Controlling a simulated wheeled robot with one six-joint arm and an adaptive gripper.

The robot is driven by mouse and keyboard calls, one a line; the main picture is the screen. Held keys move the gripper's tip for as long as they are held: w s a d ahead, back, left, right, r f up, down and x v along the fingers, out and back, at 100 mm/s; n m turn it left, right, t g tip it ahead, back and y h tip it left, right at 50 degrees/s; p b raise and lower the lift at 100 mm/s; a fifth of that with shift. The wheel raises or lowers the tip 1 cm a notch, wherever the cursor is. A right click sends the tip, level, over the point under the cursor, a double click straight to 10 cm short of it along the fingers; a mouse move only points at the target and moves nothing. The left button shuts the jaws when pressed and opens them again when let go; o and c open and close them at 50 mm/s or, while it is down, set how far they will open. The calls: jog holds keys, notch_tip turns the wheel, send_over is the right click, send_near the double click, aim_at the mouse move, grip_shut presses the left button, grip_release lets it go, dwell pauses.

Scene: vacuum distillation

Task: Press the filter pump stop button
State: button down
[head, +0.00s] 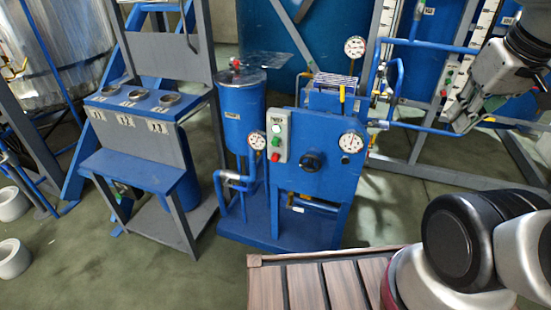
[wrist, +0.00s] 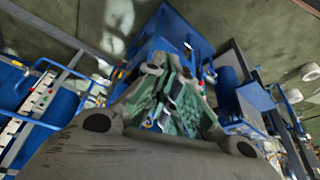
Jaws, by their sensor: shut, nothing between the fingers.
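A blue pump unit (head: 318,184) with dials and a black knob stands in the middle of the head view. A grey control box (head: 277,133) on its left front carries a green button (head: 276,142) and a red button (head: 275,157) below it. My gripper (head: 462,122) is at the upper right of the head view, well to the right of this box and apart from it. It points down and left, shut and empty. In the wrist view its fingers (wrist: 172,92) fill the middle and hide part of what lies beyond; I cannot make out the buttons there.
A second box with green and red buttons (head: 445,83) sits on a frame behind my gripper. Blue pipes (head: 425,127) run close to my gripper. A blue stand with several round openings (head: 133,99) is at left. A slatted wooden surface (head: 322,284) lies in front.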

jog(key=w+a+f+n+t+h, duration=0.1)
jog(key=w+a+f+n+h, duration=0.4)
jog(key=a+f+n, duration=0.5)
jog(key=w+a+f+n+t+h, duration=0.1)
jog(key=w+a+f+n+h, duration=0.4)
jog(key=f, duration=0.8)
jog(key=w+a+f+n+t+h, duration=0.1)
jog(key=w+a+f+n+h, duration=0.3)
jog(key=w+a+f+n, duration=0.55)
jog(key=a+f+n+t+y, duration=0.3)
jog(key=a+f+n+t, duration=0.25)
jog(key=f, duration=0.45)
jog(key=w+a+r+n+t+y, duration=0.1)
jog(key=w+a+t+y, duration=0.1)
jog(key=a+t+y, duration=0.2)
jog(key=a, duration=0.3)
jog(key=shift+a+r, duration=0.2)
jog(key=shift+r, duration=0.15)
